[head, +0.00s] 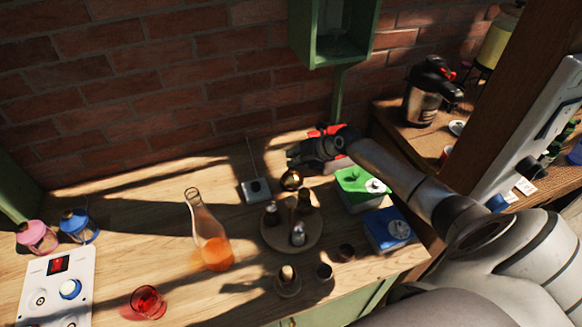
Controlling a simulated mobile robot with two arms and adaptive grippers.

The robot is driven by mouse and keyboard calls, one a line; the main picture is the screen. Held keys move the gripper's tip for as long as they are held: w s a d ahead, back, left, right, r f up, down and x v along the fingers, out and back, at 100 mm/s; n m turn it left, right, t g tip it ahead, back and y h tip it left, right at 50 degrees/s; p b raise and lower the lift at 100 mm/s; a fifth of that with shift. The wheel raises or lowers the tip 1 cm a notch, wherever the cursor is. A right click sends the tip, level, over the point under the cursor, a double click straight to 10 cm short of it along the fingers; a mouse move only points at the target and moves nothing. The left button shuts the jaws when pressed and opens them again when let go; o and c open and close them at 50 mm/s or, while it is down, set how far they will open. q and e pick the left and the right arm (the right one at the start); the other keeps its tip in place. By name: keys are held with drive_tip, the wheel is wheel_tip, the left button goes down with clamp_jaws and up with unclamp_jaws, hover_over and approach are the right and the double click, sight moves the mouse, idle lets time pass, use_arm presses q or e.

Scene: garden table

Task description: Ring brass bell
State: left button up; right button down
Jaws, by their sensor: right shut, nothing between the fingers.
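A small round brass object (290,180), which looks like the bell, stands on the wooden table near the back, behind the round tray. My right gripper (293,160) reaches in from the right and is shut and empty. Its fingertips appear just above and behind the brass object in the picture; I cannot tell whether they touch it. My left gripper is not in view.
A round wooden tray (269,237) holds several small items close in front. The table's back left is clear.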

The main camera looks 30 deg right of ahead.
wheel_tip(320, 180, up, 6)
drive_tip(key=p, duration=0.5)
drive_tip(key=shift+p, duration=0.3)
idle(0.3)
drive_tip(key=shift+s+f, duration=0.1)
idle(0.3)
